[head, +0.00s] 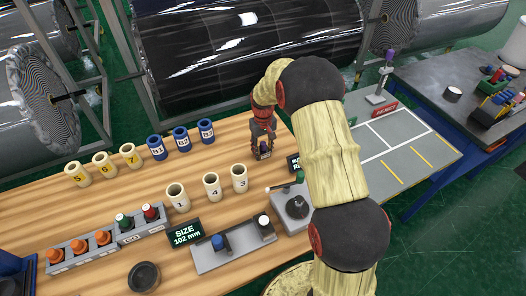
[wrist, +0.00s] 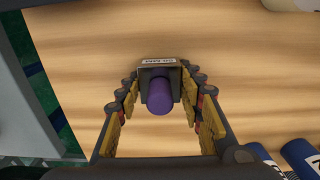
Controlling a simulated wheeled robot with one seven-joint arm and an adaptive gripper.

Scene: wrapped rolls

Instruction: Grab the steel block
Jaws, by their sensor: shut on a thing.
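The steel block (wrist: 152,73) is a small dark grey block with a pale label on its edge and a purple round knob (wrist: 159,99) on it. In the wrist view it sits between the fingertips of my gripper (wrist: 159,80), which is shut on it. In the head view my gripper (head: 262,138) points down near the far edge of the wooden table, with the small dark block (head: 264,153) at its tips. I cannot tell whether the block touches the table.
Blue numbered sleeves (head: 181,139) stand left of my gripper, cream ones (head: 211,186) nearer. A SIZE 102 mm sign (head: 186,234), a rack of coloured-top pieces (head: 105,240) and a grey fixture (head: 233,246) are in front. A grey marked board (head: 395,140) lies right. Large wrapped rolls (head: 250,50) stand behind.

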